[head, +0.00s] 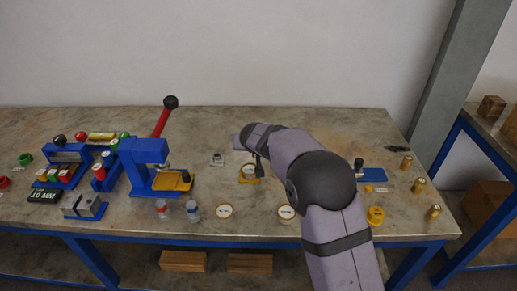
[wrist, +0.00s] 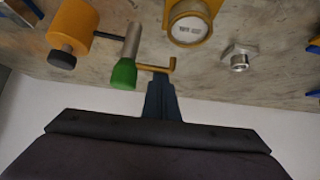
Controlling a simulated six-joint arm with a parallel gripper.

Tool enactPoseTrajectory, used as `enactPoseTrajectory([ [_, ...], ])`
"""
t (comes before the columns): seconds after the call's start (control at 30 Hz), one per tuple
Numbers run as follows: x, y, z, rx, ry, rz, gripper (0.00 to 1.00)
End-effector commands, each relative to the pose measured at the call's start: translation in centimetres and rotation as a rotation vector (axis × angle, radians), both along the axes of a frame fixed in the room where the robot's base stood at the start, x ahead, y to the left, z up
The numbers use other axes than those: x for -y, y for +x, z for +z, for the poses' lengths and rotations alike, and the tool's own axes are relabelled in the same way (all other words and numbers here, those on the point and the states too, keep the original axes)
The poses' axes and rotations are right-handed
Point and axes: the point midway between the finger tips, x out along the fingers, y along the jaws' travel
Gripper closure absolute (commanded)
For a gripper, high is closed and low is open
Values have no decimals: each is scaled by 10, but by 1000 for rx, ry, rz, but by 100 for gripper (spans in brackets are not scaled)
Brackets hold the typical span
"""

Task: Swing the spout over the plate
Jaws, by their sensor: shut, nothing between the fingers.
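My gripper (wrist: 162,84) is shut and empty, its dark fingers pointing down at the bench. In the head view my gripper (head: 259,168) is just beside a round white plate in a yellow rim (head: 249,171). In the wrist view the plate (wrist: 189,25) is at the top, above and right of the fingertips. A bent brass tube, which looks like the spout (wrist: 157,68), lies across the fingertips; I cannot tell whether they touch. Left of it is a silver cylinder with a green end (wrist: 125,65). My arm hides part of this area in the head view.
An orange cylinder with a dark knob (wrist: 73,27) is at the wrist view's upper left. A silver hex fitting (wrist: 239,56) is to the right. A blue press with a red lever (head: 150,165) stands left on the bench. Brass pieces (head: 419,185) stand far right.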

Motion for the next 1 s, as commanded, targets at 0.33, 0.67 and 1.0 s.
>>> enactPoseTrajectory([
  [0.33,1,-11,-2,-1,0,108,100],
  [0.67,5,-22,-3,-1,1,106,100],
  [1.0,8,-26,-2,-5,-2,105,100],
])
